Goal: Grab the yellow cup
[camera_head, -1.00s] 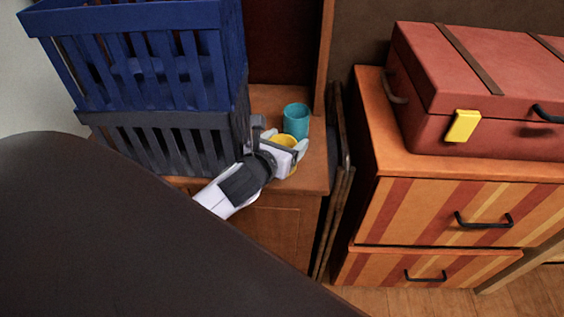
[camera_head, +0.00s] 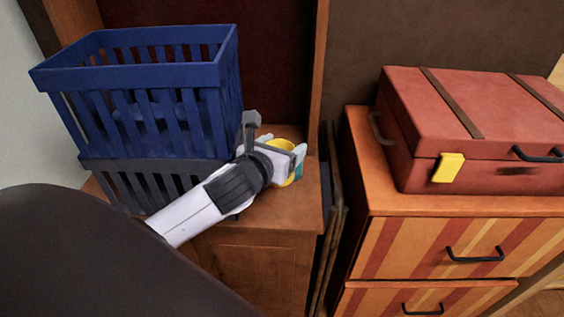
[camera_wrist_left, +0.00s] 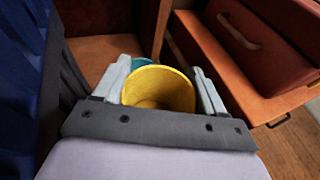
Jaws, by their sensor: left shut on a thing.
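The yellow cup (camera_head: 282,146) is between the fingers of my left gripper (camera_head: 285,160), over the wooden cabinet top. In the left wrist view the yellow cup (camera_wrist_left: 158,87) shows its open rim toward the camera, with a finger of my left gripper (camera_wrist_left: 160,90) against each side. The gripper is shut on the cup. A teal cup (camera_wrist_left: 147,62) shows just behind the yellow cup, mostly hidden by it. In the head view only a small part of the teal cup (camera_head: 298,171) shows by the fingers. My right gripper is in neither view.
A blue basket (camera_head: 140,90) sits on a grey basket (camera_head: 150,185), close left of my left gripper. A red suitcase (camera_head: 470,125) lies on a striped drawer cabinet (camera_head: 440,250) at right. Dark folded panels (camera_head: 328,200) stand in the gap between the cabinets.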

